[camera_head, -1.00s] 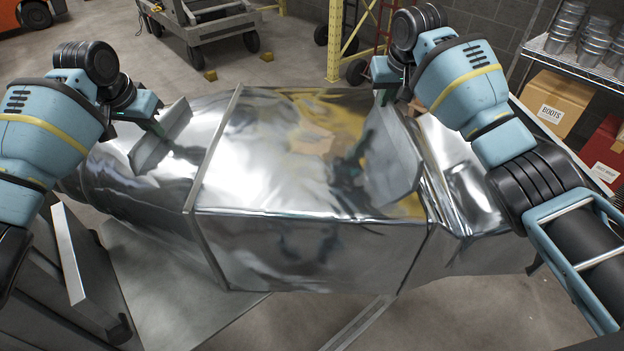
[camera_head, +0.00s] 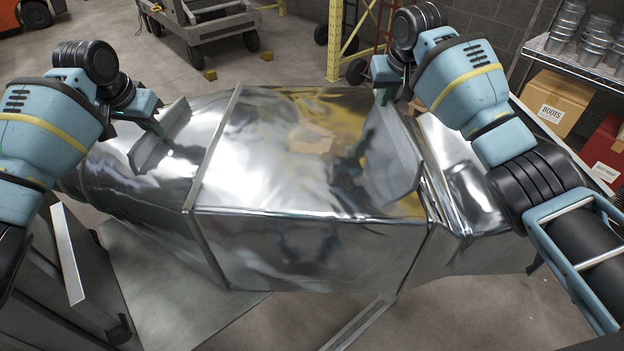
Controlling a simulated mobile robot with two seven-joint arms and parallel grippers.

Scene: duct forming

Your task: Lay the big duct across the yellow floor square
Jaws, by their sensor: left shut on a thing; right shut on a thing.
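The big duct (camera_head: 310,250) is a long, shiny sheet-metal piece that fills the middle of the head view, running from left to right. Upright metal flanges stand on its top at the left and right. My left gripper (camera_head: 150,124) is shut on the left flange (camera_head: 163,142). My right gripper (camera_head: 386,92) is shut on the top of the right flange (camera_head: 396,140); its fingers are partly hidden by my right arm. The yellow floor square cannot be made out; only yellowish reflections show on the duct.
A grey wheeled cart (camera_head: 205,22) stands at the back, near a yellow upright post (camera_head: 336,40). Small yellow blocks (camera_head: 210,75) lie on the floor. A shelf at right holds metal cans (camera_head: 568,25), a cardboard box (camera_head: 553,102) and a red box (camera_head: 606,150). Open floor shows at back left.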

